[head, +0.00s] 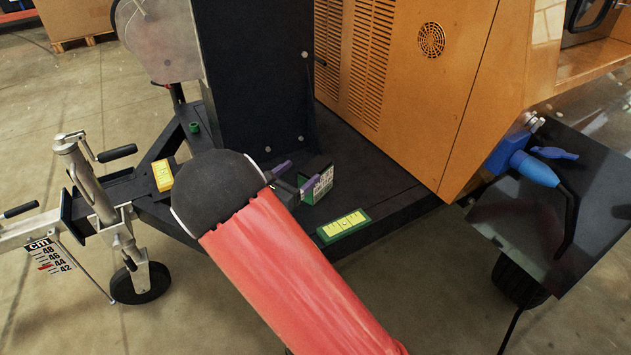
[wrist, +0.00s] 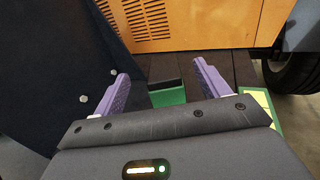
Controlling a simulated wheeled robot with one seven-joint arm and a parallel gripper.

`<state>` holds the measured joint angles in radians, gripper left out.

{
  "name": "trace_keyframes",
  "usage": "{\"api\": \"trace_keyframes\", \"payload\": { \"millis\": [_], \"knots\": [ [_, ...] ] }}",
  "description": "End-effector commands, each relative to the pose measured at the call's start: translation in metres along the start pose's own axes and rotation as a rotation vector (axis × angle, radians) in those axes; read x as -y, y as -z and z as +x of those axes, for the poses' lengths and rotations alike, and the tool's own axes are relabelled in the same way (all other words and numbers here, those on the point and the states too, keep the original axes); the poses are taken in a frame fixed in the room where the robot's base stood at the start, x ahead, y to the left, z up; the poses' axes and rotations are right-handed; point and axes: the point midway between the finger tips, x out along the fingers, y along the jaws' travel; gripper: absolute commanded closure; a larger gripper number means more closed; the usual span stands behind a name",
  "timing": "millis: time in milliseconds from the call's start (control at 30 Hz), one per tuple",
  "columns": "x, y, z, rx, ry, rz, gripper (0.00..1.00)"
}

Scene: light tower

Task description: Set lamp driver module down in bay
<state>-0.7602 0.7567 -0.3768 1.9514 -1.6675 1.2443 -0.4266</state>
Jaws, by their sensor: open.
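The lamp driver module appears to be the black and green box with a white printed label (head: 321,180), standing upright on the dark trailer deck beside the black tower. My gripper (head: 301,174) has its purple fingers apart at the near left side of the box. In the wrist view my gripper (wrist: 156,68) is open, and a black and green part of the box (wrist: 168,97) shows between and beyond the fingers. I cannot tell whether either finger touches it. The bay is not clearly distinguishable; my arm and gripper hide part of the deck there.
The black tower (head: 252,75) rises close on the left, and the orange housing (head: 410,90) stands behind. A green and yellow plate (head: 343,225) lies on the deck nearer the front edge. A yellow block (head: 163,175) is at left. A blue plug (head: 533,167) is at right.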

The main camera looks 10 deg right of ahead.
Motion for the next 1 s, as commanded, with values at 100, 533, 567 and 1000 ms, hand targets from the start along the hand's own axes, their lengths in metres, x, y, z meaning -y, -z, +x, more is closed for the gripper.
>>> {"api": "trace_keyframes", "payload": {
  "millis": [100,533,567,1000],
  "knots": [
    [0.001,0.025,0.001,0.000,0.002,-0.003,0.25],
    [0.001,0.020,0.041,-0.001,0.005,0.002,0.25],
    [0.002,0.020,0.045,-0.001,0.005,0.002,0.25],
    [0.001,0.020,0.076,-0.001,0.002,0.003,0.25]
  ]
}}
